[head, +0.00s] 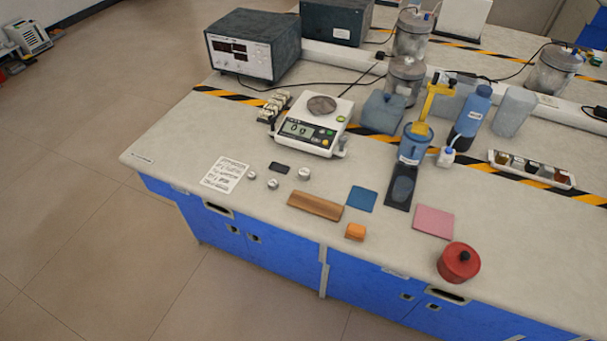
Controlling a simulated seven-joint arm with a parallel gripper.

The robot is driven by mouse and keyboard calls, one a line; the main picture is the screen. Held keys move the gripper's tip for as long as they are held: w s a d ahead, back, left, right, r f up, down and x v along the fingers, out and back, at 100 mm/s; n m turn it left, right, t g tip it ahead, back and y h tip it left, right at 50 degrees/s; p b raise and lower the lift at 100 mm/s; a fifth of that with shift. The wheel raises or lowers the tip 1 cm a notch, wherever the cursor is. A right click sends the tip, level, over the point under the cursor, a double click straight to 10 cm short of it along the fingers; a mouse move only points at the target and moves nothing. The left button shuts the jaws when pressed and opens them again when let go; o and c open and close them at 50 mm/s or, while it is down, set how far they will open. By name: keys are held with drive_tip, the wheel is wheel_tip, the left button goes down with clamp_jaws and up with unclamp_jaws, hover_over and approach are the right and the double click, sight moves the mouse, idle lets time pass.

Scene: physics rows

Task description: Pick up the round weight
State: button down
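Small silver round pieces that look like weights stand on the bench left of centre in the head view: one (304,174) at the right, one (272,184) nearer the front, and one (252,175) at the left. They stand apart, beside a small dark flat piece (279,168). A larger red round pot-like object (459,264) with a black knob sits near the front edge at the right. I cannot tell which of these is the round weight. My gripper is not in view.
A white scale (309,137) stands behind the silver pieces. A printed sheet (225,176) lies to their left and a wooden block (315,206) in front. An orange block (355,232), blue pad (362,199) and pink pad (433,221) lie rightward. Tall containers crowd the back.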

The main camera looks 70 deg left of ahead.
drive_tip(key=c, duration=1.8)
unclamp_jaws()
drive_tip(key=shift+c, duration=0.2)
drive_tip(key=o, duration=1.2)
